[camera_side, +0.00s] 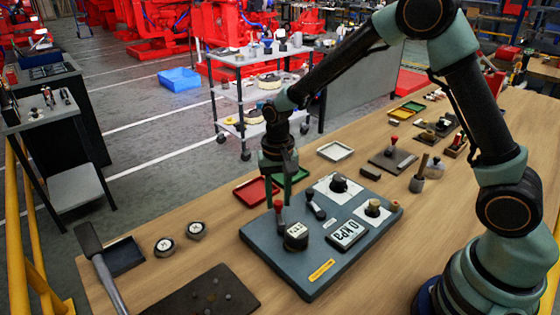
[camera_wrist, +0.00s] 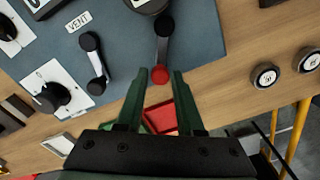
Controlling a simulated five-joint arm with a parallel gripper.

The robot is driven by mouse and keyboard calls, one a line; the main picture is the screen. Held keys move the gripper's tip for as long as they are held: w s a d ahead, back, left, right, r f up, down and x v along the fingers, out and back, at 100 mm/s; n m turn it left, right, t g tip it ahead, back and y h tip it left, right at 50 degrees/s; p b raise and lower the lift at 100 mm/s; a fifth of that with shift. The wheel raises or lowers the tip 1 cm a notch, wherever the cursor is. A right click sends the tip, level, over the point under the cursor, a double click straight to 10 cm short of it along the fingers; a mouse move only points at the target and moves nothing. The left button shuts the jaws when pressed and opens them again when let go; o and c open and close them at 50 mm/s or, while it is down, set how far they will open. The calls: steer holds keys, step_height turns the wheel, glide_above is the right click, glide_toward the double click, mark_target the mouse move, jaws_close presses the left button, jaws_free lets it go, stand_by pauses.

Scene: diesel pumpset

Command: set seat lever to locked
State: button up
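I cannot read a seat or locked marking. My gripper (camera_side: 284,192), with green fingers, is just above the red knob. In the wrist view my gripper (camera_wrist: 160,72) is open, its fingertips on either side of the knob with gaps; contact is not visible.
The panel also carries a round gauge (camera_side: 296,236), a 0 kPa display (camera_side: 348,234) and two rotary knobs on white plates. A red tray (camera_side: 256,191) lies behind the panel.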

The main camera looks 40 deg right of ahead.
jaws_close()
steer(key=shift+a, duration=0.1)
steer(key=n, duration=0.1)
steer(key=a+n, duration=0.1)
steer(key=n, duration=0.1)
steer(key=a+n, duration=0.1)
steer(key=n, duration=0.1)
steer(key=shift+w+a, duration=0.2)
steer(key=shift+w, duration=0.15)
steer(key=n, duration=0.1)
steer(key=a+n, duration=0.1)
steer(key=n, duration=0.1)
steer(key=shift+a+r+n, duration=0.1)
steer(key=shift+a+n, duration=0.2)
steer(key=shift+s+a+n, duration=0.15)
steer(key=shift+a+n, duration=0.15)
steer(key=shift+n, duration=0.45)
steer(key=shift+s+a+n, duration=0.15)
steer(key=shift+a+n, duration=0.15)
steer(key=shift+n, duration=0.45)
steer(key=o, duration=0.5)
jaws_free()
